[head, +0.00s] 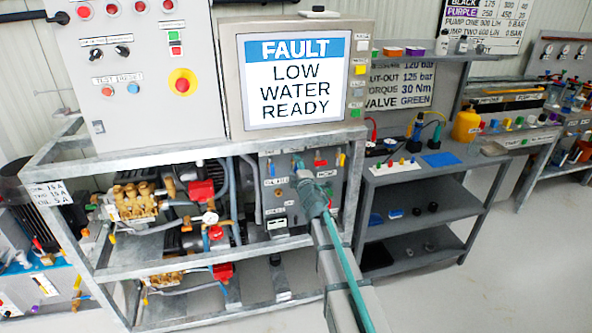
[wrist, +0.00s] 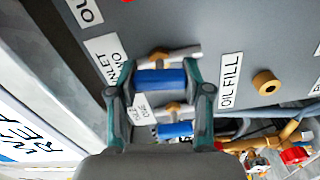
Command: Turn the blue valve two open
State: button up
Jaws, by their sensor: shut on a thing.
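In the wrist view, a blue valve handle (wrist: 161,82) on a brass stem lies between the fingertips of my gripper (wrist: 159,78), one finger at each end of it. My gripper is shut on this handle. A label reading "INLET TWO" (wrist: 106,58) is beside it. A second blue handle (wrist: 176,130) sits lower, between the fingers and nearer the palm, with a small, partly hidden label beside it. In the head view, my gripper (head: 302,174) reaches the grey valve panel (head: 272,211) under the screen and hides the blue handles there.
The screen (head: 295,78) reads "FAULT LOW WATER READY". In the wrist view, a brass "OIL FILL" fitting (wrist: 266,82) is right of the fingers. Red-and-brass pumps (head: 140,201) and hoses fill the frame to the left. A grey shelf unit (head: 420,175) stands to the right, beside open floor.

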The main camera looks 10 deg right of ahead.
jog(key=shift+n+b, duration=0.3)
jog(key=shift+n, duration=0.8)
jog(key=o, duration=1.2)
jog(key=s, duration=0.8)
jog(key=s+d, duration=0.1)
jog(key=s, duration=0.3)
jog(key=shift+f, duration=0.1)
